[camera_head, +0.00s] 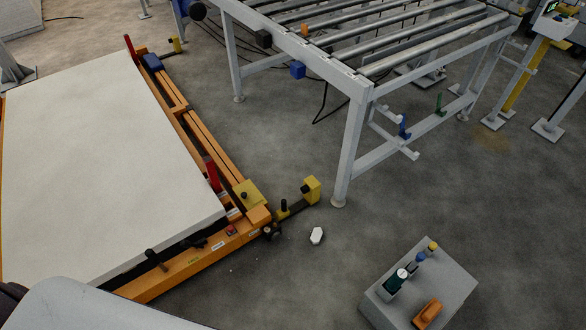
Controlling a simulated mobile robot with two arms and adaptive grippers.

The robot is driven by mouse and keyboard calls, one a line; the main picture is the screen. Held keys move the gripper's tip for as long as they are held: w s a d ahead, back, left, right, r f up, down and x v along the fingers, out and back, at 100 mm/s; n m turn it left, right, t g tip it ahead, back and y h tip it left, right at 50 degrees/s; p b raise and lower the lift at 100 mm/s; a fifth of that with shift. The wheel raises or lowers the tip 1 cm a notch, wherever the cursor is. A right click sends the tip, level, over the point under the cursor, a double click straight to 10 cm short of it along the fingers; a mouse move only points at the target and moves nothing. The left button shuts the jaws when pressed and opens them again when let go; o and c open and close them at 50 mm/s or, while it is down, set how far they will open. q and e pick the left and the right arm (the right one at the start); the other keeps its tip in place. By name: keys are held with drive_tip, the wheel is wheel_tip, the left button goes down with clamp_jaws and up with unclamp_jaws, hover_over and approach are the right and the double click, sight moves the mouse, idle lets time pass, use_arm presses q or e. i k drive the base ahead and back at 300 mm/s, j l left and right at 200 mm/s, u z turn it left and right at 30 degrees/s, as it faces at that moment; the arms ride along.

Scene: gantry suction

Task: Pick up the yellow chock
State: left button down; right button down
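Several yellow pieces are near the front right corner of the orange lift frame, and I cannot tell for sure which one is the chock. One yellow block (312,189) stands near the floor at the far end of a short dark bar. A yellow plate-like piece (248,193) with a dark knob sits on the orange frame. A small yellow post (176,45) is at the frame's far corner. Neither of my grippers shows in the head view, so nothing is seen touching these pieces.
The orange lift frame (205,140) carries a large white slab (100,160) at left. A roller conveyor (355,80) on grey legs stands behind. A grey box (455,285) with bottles and an orange item is at front right. A white piece (316,235) lies on open floor.

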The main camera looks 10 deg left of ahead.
sight(281, 214)
drive_tip(key=i+j+u, duration=0.35)
drive_tip(key=i+u, duration=0.4)
drive_tip(key=i, duration=0.05)
